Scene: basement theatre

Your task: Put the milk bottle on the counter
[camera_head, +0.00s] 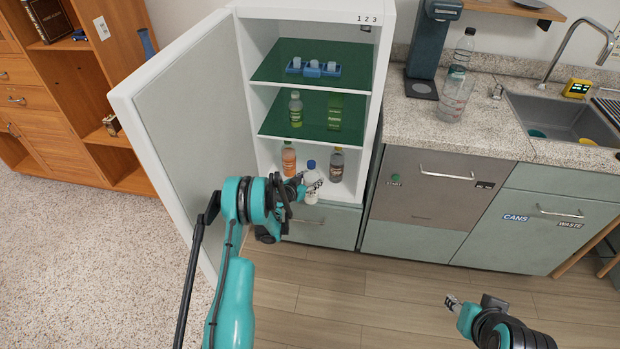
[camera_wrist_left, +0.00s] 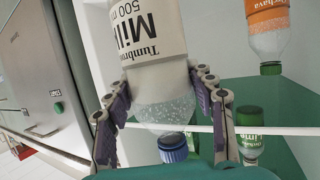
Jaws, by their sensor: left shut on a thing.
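The milk bottle (camera_head: 311,194), white with a blue cap, is upright at the front of the open fridge's lowest compartment. I cannot tell whether its base touches the fridge floor. My left gripper (camera_head: 303,187) is shut on it, and the left wrist view shows the fingers on both sides of the milk bottle (camera_wrist_left: 152,50), with its label upside down there. The speckled counter (camera_head: 420,122) is right of the fridge. My right gripper (camera_head: 455,304) is low at the right, away from everything; its fingers are too small to judge.
The fridge door (camera_head: 185,125) stands open to the left. An orange bottle (camera_head: 288,160) and a dark bottle (camera_head: 337,166) stand beside the milk. A dispenser (camera_head: 425,50), clear bottles (camera_head: 455,97) and the sink (camera_head: 560,115) occupy parts of the counter; its left front is clear.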

